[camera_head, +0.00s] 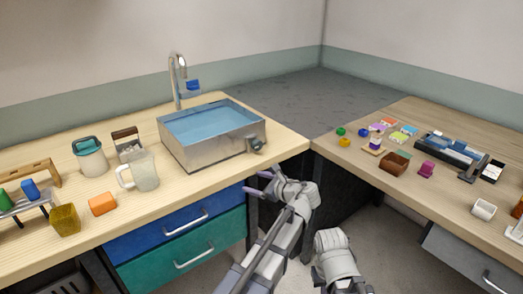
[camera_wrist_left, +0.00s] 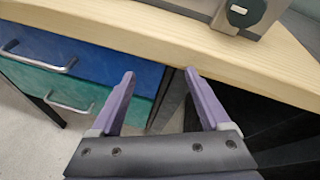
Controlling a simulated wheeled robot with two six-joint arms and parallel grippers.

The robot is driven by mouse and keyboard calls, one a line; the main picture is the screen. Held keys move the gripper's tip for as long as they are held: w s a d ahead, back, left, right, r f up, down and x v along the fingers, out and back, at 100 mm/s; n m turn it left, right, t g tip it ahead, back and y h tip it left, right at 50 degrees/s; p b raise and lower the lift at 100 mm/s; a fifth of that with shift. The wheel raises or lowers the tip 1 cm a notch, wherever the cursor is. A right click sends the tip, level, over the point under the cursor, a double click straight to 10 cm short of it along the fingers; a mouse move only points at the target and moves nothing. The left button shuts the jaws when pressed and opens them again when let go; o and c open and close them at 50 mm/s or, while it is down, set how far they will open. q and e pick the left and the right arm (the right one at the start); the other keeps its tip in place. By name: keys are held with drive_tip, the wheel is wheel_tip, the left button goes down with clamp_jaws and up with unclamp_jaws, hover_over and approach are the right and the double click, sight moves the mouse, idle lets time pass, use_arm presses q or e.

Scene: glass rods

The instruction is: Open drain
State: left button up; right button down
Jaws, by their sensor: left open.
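A metal sink basin (camera_head: 205,150) filled with blue water stands on the left wooden counter. A grey drain knob (camera_head: 255,144) sits low on its right front side. It also shows as a dark round knob in the left wrist view (camera_wrist_left: 241,14), at the top edge. My left gripper (camera_head: 259,182) is open and empty, with purple fingers, below and in front of the knob near the counter's edge. Its fingers show apart in the left wrist view (camera_wrist_left: 160,78). My right arm shows low in the head view, but its fingers cannot be made out.
The counter edge (camera_wrist_left: 170,45) lies just beyond my left fingers. Blue (camera_head: 170,228) and teal (camera_head: 180,255) drawers with handles are below. A faucet (camera_head: 178,80) rises behind the basin. A glass mug (camera_head: 145,172) and orange block (camera_head: 102,204) stand left. The right table holds small objects.

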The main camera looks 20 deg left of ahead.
sight(259, 146)
use_arm(q)
drive_tip(key=w+d+r+m+t+y, duration=0.2)
drive_tip(key=w+d+r+m+t, duration=0.2)
drive_tip(key=w+d+r+m, duration=0.25)
drive_tip(key=shift+m, duration=0.35)
drive_tip(key=shift+w+a+r, duration=0.2)
drive_tip(key=shift+w+a, duration=0.35)
drive_tip(key=shift+a, duration=0.65)
drive_tip(key=shift+w+a+r, duration=0.15)
drive_tip(key=shift+w+a, duration=0.4)
drive_tip(key=shift+a, duration=0.65)
drive_tip(key=shift+w+a+r, duration=0.2)
drive_tip(key=shift+w+a, duration=0.35)
drive_tip(key=shift+a, duration=0.65)
clamp_jaws()
